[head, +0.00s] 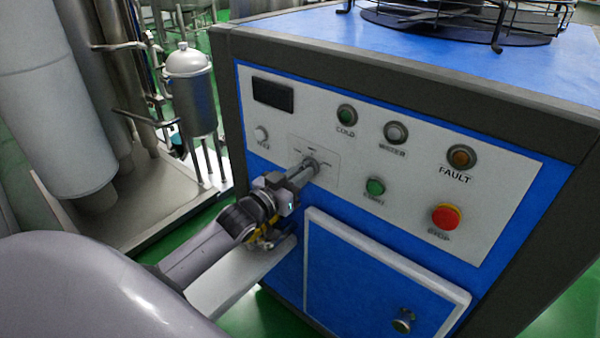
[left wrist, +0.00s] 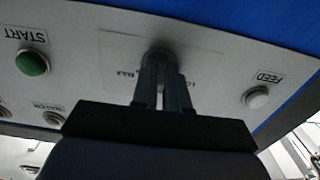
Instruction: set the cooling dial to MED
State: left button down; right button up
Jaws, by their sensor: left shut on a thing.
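The cooling dial (head: 311,165) sits on a small pale plate on the white control panel (head: 370,140) of the blue machine. My left gripper (head: 304,171) reaches it from the lower left and is shut on the dial. In the left wrist view the two fingers of the gripper (left wrist: 162,90) close around the dial (left wrist: 160,56), with the panel upside down. The marks around the dial are too small or covered to read fully, so its setting cannot be told. My right gripper is not in view.
Near the dial are a white FEED button (head: 261,134), a green START button (head: 375,187), a red stop button (head: 445,216), and COLD, WATER and FAULT lamps (head: 461,157). A framed door (head: 375,275) lies below. Steel tanks (head: 190,90) stand at left.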

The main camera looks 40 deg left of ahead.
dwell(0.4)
pick_arm(q)
jog(key=c, duration=1.1)
grip_release()
jog(key=shift+c, duration=0.2)
jog(key=s, duration=0.7)
jog(key=shift+a, duration=0.25)
jog(key=shift+s, duration=0.1)
jog(key=s+d+f+m+g+h+p, duration=0.1)
jog(key=s+d+f+g, duration=0.6)
jog(key=s+d+f, duration=0.8)
jog(key=s+f+p, duration=0.1)
jog(key=s+f, duration=0.1)
jog(key=s, duration=0.1)
jog(key=shift+s+f+m+g, duration=0.2)
jog(key=shift+s+m+g, duration=0.1)
